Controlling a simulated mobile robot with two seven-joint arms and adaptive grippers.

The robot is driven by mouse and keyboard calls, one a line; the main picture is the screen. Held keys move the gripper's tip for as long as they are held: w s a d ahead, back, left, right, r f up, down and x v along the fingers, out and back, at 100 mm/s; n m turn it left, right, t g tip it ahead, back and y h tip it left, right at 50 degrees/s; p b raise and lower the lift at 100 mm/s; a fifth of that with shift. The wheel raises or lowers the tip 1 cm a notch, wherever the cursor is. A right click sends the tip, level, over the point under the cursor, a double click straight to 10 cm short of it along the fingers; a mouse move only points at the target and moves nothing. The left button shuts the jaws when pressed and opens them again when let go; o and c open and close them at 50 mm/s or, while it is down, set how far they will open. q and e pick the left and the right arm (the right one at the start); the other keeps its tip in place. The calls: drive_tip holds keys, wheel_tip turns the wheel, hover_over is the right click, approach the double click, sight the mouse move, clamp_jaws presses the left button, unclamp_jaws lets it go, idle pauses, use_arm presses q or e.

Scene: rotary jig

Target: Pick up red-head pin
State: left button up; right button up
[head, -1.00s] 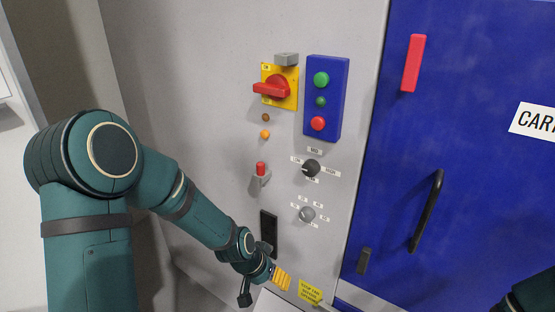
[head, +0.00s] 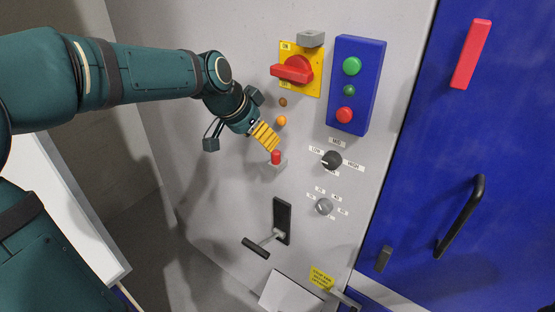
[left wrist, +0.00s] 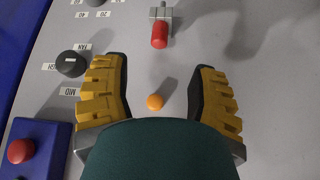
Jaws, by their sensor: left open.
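The red-head pin (head: 275,157) stands in a small grey holder (head: 274,167) on the grey panel, below the orange light. In the left wrist view the red head (left wrist: 160,34) lies beyond the fingertips, roughly between their lines. My left gripper (head: 271,145) is just above the pin in the head view, its yellow fingers pointing down toward it. In the left wrist view the left gripper (left wrist: 162,85) is open, with nothing held between the fingers. Whether a finger touches the pin cannot be told from the head view. My right gripper is not in view.
A red rotary switch (head: 293,69) on a yellow plate, an orange light (head: 281,121) and a blue button box (head: 356,85) are close by. A black knob (head: 331,160), a grey knob (head: 324,206) and a lever (head: 262,243) sit lower. A blue door (head: 440,130) is at right.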

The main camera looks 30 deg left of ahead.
sight(274, 153)
use_arm(q)
drive_tip(key=b+x, duration=0.1)
drive_tip(key=x, duration=0.8)
drive_tip(key=shift+w+f, duration=0.1)
drive_tip(key=shift+f, duration=0.1)
clamp_jaws()
